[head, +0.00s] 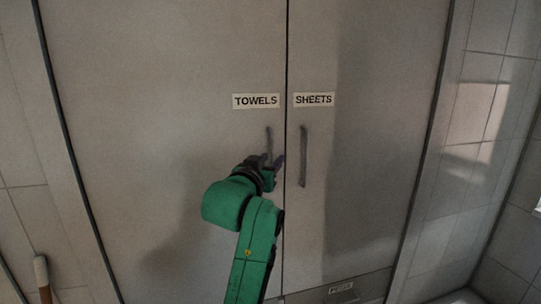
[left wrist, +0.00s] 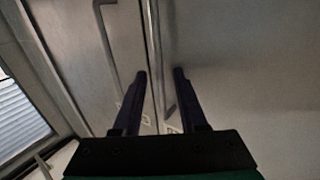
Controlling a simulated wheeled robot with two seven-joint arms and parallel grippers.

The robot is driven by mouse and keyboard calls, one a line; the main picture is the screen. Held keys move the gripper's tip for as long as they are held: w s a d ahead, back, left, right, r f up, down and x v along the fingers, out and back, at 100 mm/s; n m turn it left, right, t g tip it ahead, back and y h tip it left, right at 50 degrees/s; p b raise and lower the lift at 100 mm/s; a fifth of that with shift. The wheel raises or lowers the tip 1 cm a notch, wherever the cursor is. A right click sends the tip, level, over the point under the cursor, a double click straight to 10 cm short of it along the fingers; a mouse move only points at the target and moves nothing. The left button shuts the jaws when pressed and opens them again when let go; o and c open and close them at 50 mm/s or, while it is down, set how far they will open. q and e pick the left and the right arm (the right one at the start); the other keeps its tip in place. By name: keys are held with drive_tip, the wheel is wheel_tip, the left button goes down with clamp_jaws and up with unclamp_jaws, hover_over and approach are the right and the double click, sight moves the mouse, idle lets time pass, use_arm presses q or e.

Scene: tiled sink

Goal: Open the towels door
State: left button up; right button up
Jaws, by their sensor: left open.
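The towels door (head: 150,100) is a grey panel with a "TOWELS" label (head: 256,101) near its right edge, and it looks shut. Its dark vertical handle (head: 269,140) is below the label; the gripper hides the lower part. My left gripper (head: 272,162) is open at the handle's lower end. In the left wrist view, my left gripper (left wrist: 160,75) has its fingers apart, with the towels handle (left wrist: 168,92) appearing between them. I cannot tell whether they touch it. My right gripper is not in view.
The sheets door (head: 375,130) stands right beside the towels door, across a narrow dark seam, with its own handle (head: 303,157) close to my gripper. Tiled walls (head: 485,130) flank the cupboard.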

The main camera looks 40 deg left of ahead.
use_arm(q)
drive_tip(key=shift+s, duration=0.15)
clamp_jaws()
drive_tip(key=shift+r, duration=0.1)
idle(1.1)
